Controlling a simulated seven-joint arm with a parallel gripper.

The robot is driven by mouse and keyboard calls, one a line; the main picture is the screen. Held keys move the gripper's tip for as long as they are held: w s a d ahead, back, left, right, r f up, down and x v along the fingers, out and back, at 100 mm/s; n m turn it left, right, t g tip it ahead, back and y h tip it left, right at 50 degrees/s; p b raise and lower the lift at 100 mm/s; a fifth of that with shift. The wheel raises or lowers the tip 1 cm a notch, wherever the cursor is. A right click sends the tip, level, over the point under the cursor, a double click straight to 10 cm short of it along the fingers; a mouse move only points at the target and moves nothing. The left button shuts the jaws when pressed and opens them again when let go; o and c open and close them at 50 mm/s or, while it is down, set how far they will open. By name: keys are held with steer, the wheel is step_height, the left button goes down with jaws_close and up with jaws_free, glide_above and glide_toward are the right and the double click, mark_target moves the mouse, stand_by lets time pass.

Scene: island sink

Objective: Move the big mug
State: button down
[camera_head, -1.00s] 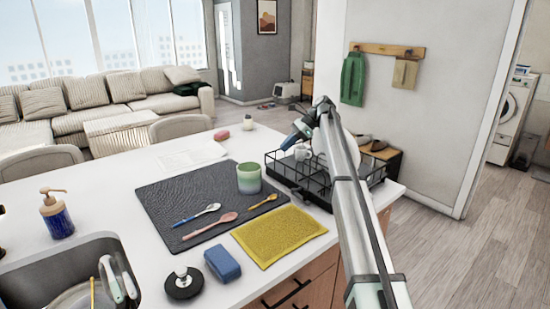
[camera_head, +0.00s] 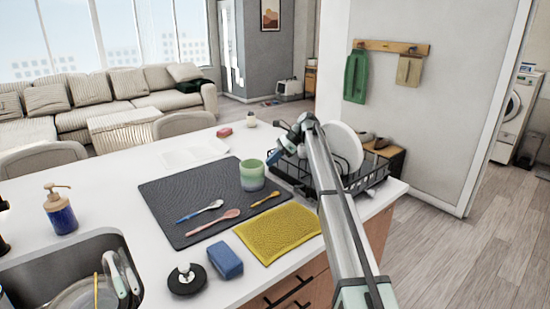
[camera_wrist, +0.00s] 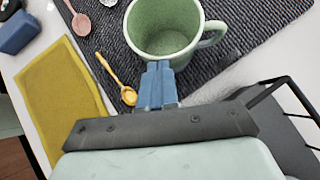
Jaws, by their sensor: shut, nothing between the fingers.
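A black dish rack (camera_head: 372,184) with a white plate (camera_head: 345,146) stands right of the mug, partly behind my arm. The dark mat (camera_head: 175,205) also holds several spoons. A yellow cloth (camera_head: 277,235) and a blue sponge (camera_head: 226,261) lie in front. The sink (camera_head: 30,262) is at the left.

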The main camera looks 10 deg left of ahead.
steer(key=s+a, duration=0.2)
steer(key=a, duration=0.6)
steer(key=s+a, duration=0.3)
steer(key=a, duration=0.5)
steer(key=shift+a, duration=0.15)
steer(key=shift+s, duration=0.1)
steer(key=shift+r, duration=0.1)
